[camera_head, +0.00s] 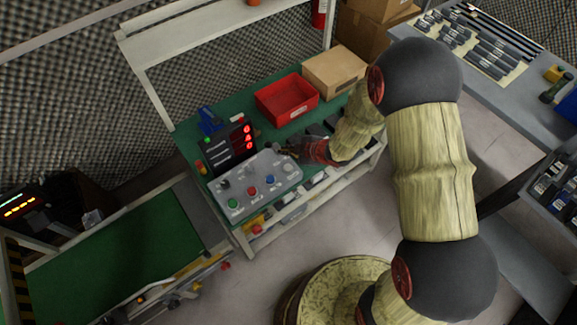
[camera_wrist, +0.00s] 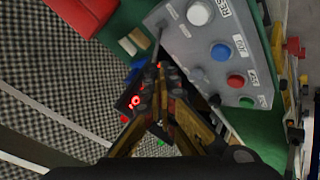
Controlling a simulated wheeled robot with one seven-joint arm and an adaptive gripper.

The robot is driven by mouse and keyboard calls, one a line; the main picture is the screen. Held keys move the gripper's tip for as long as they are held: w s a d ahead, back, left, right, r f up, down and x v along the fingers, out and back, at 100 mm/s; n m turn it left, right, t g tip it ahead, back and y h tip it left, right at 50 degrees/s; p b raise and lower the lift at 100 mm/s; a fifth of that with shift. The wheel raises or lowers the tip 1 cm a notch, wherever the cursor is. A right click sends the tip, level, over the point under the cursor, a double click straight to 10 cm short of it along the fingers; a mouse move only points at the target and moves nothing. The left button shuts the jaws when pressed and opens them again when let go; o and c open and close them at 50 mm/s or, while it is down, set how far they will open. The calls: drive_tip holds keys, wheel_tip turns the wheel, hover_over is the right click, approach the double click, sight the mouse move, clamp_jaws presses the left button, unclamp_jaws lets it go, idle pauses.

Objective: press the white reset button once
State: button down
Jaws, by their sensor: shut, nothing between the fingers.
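The white reset button (camera_wrist: 199,13) is at the top of the wrist view, beside a label of which "RESE" is legible. It sits at one end of a row on a grey control panel (camera_wrist: 195,45), before a blue, a red and a green button. In the head view the white button (camera_head: 288,167) is at the right end of the panel (camera_head: 245,182). My gripper (camera_wrist: 160,70) is shut and empty. Its tips appear beside the panel's edge, apart from the white button. In the head view my gripper (camera_head: 284,148) is just beyond the panel's right end.
A dark display with red digits (camera_head: 232,150) stands behind the panel. A red bin (camera_head: 287,99) and a cardboard box (camera_head: 335,71) are farther back on the green bench. The blue button (camera_wrist: 221,52) is the white button's neighbour. A conveyor (camera_head: 115,260) lies at left.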

sight(287, 169)
drive_tip(key=shift+f, duration=0.1)
wheel_tip(287, 169, down, 9)
drive_tip(key=b, duration=0.7)
drive_tip(key=shift+b, duration=0.3)
idle(1.1)
drive_tip(key=shift+f, duration=0.25)
drive_tip(key=shift+f+b, duration=0.5)
drive_tip(key=shift+b, duration=0.05)
idle(0.7)
drive_tip(key=shift+r, duration=0.15)
drive_tip(key=shift+r+p, duration=0.8)
drive_tip(key=shift+p, duration=0.05)
